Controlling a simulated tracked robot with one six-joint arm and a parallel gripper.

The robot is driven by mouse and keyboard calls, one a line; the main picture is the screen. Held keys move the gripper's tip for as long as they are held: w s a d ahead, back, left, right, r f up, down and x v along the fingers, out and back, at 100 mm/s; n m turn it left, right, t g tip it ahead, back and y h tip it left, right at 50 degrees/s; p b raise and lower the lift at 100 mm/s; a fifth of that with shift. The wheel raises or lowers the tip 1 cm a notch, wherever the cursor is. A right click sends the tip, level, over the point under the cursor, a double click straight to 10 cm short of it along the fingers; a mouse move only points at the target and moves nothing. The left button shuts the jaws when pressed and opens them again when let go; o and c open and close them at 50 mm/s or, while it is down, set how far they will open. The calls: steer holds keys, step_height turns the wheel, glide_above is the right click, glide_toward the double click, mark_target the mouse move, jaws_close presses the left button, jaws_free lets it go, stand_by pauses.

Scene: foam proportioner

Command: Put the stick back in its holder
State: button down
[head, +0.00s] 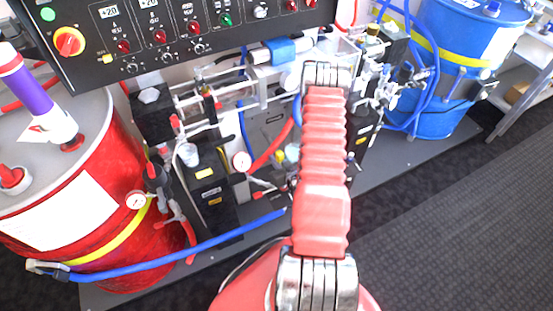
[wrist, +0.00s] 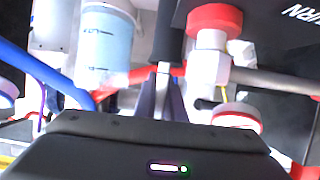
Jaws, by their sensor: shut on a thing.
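In the wrist view my gripper (wrist: 163,98) has its two narrow fingers close together. They are shut on a thin pale piece, which I take to be the stick (wrist: 163,67). A black cylinder (wrist: 168,35) shows just beyond it; I cannot tell whether it belongs to the stick. Most of the stick is hidden by the fingers and the gripper body. In the head view my red arm covers the gripper and the stick. I cannot make out the holder for certain in either view.
A clear cup of pale blue liquid (wrist: 105,45) stands left of the fingers. A white fitting with a red cap (wrist: 214,25) is close on the right. A red drum (head: 150,215), a control panel (head: 160,35) and a blue drum (head: 455,65) surround the machine. Hoses cross the area.

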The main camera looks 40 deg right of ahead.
steer(key=shift+f, duration=0.3)
steer(key=c, duration=1.8)
jaws_free()
steer(key=shift+c, duration=0.2)
steer(key=v, duration=1.2)
steer(key=shift+r, duration=0.35)
